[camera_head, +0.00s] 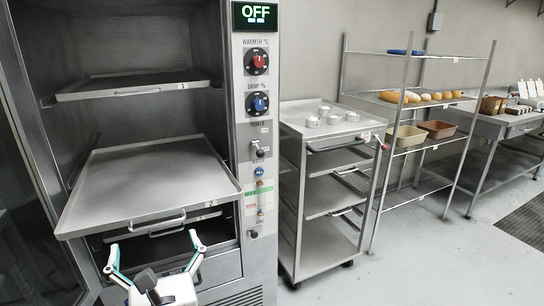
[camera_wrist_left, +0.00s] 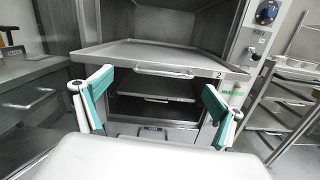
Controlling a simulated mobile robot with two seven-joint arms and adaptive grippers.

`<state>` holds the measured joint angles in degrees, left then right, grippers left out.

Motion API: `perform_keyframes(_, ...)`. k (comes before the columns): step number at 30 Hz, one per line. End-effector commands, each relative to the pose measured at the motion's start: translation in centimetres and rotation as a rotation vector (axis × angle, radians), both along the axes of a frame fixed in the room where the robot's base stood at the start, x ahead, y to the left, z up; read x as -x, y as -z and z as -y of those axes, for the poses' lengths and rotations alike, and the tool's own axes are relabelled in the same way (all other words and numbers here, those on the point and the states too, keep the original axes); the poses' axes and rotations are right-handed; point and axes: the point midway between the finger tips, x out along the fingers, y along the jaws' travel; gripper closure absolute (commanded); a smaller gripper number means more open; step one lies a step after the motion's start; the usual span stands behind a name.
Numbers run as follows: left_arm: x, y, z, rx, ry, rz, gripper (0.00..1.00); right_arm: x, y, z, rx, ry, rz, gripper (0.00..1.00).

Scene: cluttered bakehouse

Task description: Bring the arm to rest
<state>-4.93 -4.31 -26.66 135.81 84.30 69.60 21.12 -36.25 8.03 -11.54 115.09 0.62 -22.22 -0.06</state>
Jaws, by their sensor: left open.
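My left gripper (camera_head: 154,252) is at the lower left of the head view, in front of the steel proofing cabinet (camera_head: 258,190). Its two white and teal fingers are spread wide with nothing between them. In the left wrist view the open fingers (camera_wrist_left: 157,105) stand either side of the cabinet's lower opening, apart from it. A shelf tray marked 2 (camera_head: 150,180) sticks out of the cabinet just above and beyond the gripper. Its front handle (camera_wrist_left: 163,72) is bare. My right gripper is in neither view.
The cabinet's display (camera_head: 256,15) reads OFF. A tray marked 1 (camera_head: 135,87) sits higher inside. To the right stand a steel trolley (camera_head: 333,130) with several small metal cups, a wire rack (camera_head: 420,55) with bread and bins, and a table (camera_head: 510,122).

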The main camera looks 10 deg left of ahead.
Motion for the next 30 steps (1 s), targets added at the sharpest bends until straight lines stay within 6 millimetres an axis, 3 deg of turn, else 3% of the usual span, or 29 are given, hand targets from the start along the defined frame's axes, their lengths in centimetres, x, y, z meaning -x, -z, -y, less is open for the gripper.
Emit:
perform_keyframes(5, 1.1, -1.8, 0.3, -0.537, -0.053, -0.056, 0.05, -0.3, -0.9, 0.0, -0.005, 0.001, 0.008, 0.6)
perform_keyframes(8, 1.4, -1.5, 3.0, -0.963, -0.048, -0.121, 0.05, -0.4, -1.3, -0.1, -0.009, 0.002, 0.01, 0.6)
perform_keyframes(11, 1.6, 1.4, 6.8, -1.392, 0.002, -0.202, 0.05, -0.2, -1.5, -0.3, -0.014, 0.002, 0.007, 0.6)
perform_keyframes(15, 2.6, 9.5, 11.6, -1.963, 0.135, -0.316, 0.05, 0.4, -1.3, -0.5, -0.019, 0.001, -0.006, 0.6)
perform_keyframes(18, 4.2, 16.0, 13.1, -2.292, 0.255, -0.38, 0.05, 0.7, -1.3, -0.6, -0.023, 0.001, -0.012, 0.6)
perform_keyframes(24, 9.2, 28.5, 12.4, -2.827, 0.532, -0.468, 0.05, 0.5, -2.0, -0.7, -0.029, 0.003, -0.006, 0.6)
perform_keyframes(27, 11.9, 33.0, 11.0, -3.018, 0.664, -0.49, 0.05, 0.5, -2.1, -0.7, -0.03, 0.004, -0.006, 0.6)
perform_keyframes(28, 12.6, 34.1, 10.5, 2.986, -0.681, 0.482, 0.05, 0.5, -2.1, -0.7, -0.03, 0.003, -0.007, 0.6)
perform_keyframes(30, 14.0, 36.0, 9.5, 2.883, -0.7, 0.459, 0.05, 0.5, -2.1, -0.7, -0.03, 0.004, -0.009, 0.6)
